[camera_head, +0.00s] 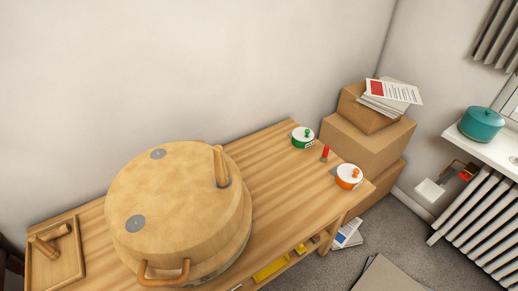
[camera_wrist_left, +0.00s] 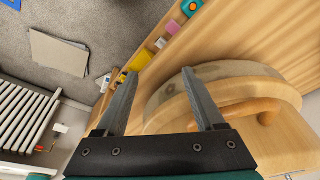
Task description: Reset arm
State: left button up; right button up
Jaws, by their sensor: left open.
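My left gripper (camera_wrist_left: 158,73) shows in the left wrist view. Its two dark fingers are apart with nothing held between them. A large round wooden-looking drum (camera_head: 165,205) with curved handles stands on the wooden table (camera_head: 270,180) in the head view. In the wrist view the drum (camera_wrist_left: 220,90) is on the right, partly behind the right finger; I cannot tell the gap between them. Neither gripper shows in the head view, and my right gripper is in neither view.
On the table are a green-and-white pot (camera_head: 303,138), an orange-and-white pot (camera_head: 348,177), a small red item (camera_head: 325,153) and a wooden tray (camera_head: 78,270). Stacked cardboard boxes (camera_head: 365,145) stand behind the table's end. A teal pot (camera_head: 481,125) sits on the sill above a radiator (camera_head: 480,210).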

pick_arm(q)
jog(key=s+f+g+b, duration=0.1)
jog(key=s+f+b, duration=0.3)
jog(key=f, duration=0.9)
jog(key=s+f+b, duration=0.3)
jog(key=f+b, duration=0.2)
jog(key=f, duration=0.8)
jog(key=s+a+f+g+b, duration=0.1)
jog(key=s+a+f+b, duration=0.2)
jog(key=s+f+b, duration=0.3)
jog(key=s+f, duration=0.5)
jog(key=f, duration=0.3)
jog(key=shift+f+b, duration=0.25)
jog(key=shift+b, duration=0.05)
jog(key=shift+s, duration=0.1)
